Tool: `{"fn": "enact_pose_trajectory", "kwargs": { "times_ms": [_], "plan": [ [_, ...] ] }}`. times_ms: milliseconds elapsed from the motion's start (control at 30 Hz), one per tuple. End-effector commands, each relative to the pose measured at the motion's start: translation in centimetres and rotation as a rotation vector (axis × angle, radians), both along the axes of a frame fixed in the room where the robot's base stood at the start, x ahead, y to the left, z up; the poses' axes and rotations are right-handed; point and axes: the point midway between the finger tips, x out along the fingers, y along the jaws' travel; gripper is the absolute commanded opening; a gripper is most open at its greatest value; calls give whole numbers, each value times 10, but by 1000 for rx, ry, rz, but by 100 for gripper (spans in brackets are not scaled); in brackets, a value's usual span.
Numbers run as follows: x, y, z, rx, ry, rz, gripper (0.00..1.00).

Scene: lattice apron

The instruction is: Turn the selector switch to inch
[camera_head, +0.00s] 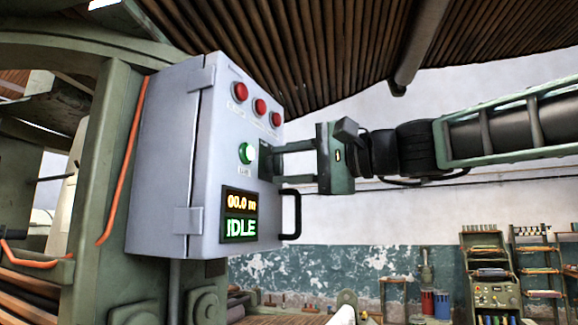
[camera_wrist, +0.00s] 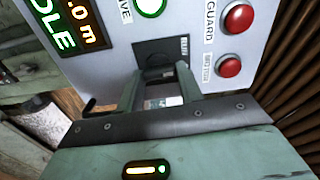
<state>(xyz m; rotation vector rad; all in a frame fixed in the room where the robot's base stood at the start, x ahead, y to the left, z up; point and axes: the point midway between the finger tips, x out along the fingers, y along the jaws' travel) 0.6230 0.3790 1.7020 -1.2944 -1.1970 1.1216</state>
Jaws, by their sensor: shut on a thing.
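The selector switch sits on the front of a grey control box (camera_head: 165,160). In the wrist view its dark square plate (camera_wrist: 153,48) shows, with a small label at one edge too small to read. My gripper (camera_head: 268,163) reaches the box front from the right, level with the area just below the lit green button. In the wrist view my gripper (camera_wrist: 160,76) has its two fingers closed on the switch knob over the plate. The knob is mostly hidden between the fingers, so I cannot tell which position it points to. The display (camera_head: 239,216) reads 00.0 m and IDLE.
Several red buttons (camera_head: 259,107) and a lit green button (camera_head: 247,153) are close to my fingers. A black handle (camera_head: 293,214) sticks out just below them. A green machine frame (camera_head: 95,190) stands left of the box. Open room lies to the right.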

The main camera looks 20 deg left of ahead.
Motion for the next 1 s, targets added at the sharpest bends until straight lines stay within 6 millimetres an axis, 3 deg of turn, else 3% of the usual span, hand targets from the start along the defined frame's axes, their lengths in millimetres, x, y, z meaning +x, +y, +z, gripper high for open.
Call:
{"fn": "enact_pose_trajectory", "kwargs": {
  "times_ms": [600, 1000],
  "plan": [
    [1, -1, -3, 45, 570, -3, 14],
    [0, 0, -4, 62, 804, -3, 14]
  ]
}}
